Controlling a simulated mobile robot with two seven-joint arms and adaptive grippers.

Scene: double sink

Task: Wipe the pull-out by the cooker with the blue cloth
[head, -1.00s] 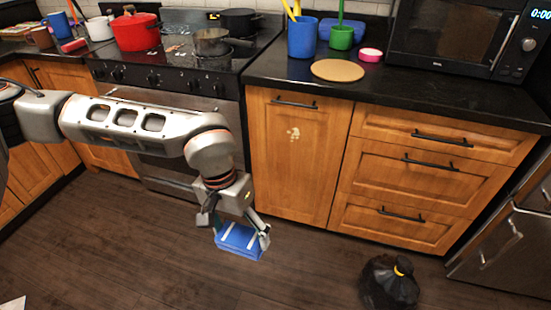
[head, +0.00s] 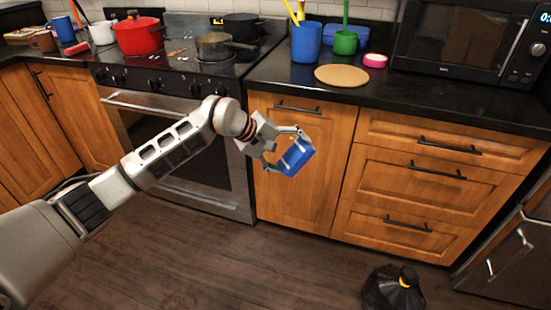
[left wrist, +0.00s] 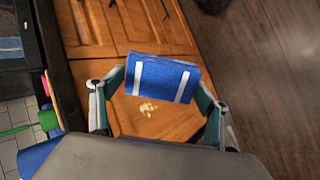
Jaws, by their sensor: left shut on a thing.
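The pull-out (head: 292,210) is the tall wooden front with a dark bar handle (head: 297,107), just right of the cooker (head: 185,120). My left gripper (head: 286,151) is shut on the folded blue cloth (head: 298,156), in front of the pull-out's upper half. The cloth has white stripes and is tilted. In the left wrist view the cloth (left wrist: 163,79) spans between the fingers, and a pale smear (left wrist: 148,108) shows on the wooden front. In the head view the smear is hidden behind the gripper and cloth. I cannot tell whether the cloth touches the front. My right gripper is not in view.
Drawers (head: 425,175) with bar handles are right of the pull-out. Above it, the dark counter holds a round board (head: 341,75), blue cup (head: 306,42) and green cup (head: 345,42). A black bag (head: 394,289) lies on the floor at right.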

